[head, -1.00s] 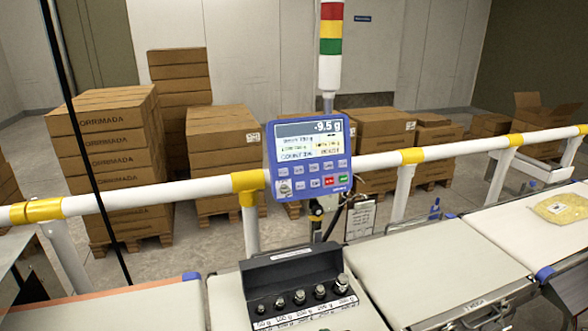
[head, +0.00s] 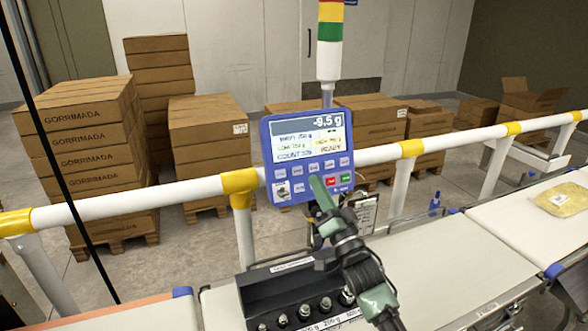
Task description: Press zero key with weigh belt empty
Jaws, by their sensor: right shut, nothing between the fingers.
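The blue indicator panel (head: 308,152) is mounted by the white rail, and its screen (head: 311,140) reads -9.5 g. Two rows of keys lie below the screen, with a red and a green key at the lower right. My right gripper (head: 318,188) is shut and empty, its tip in front of the lower keys. It hides some of them, and I cannot tell whether it touches one or which is the zero key. The belt section (head: 462,262) right of the weight box is bare. My left gripper is not in view.
A black box of several test weights (head: 262,296) stands below my right arm. A yellow packet (head: 562,203) lies on the far right belt. A white and yellow rail (head: 110,205) runs behind the belts, with stacked cartons (head: 85,155) beyond it.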

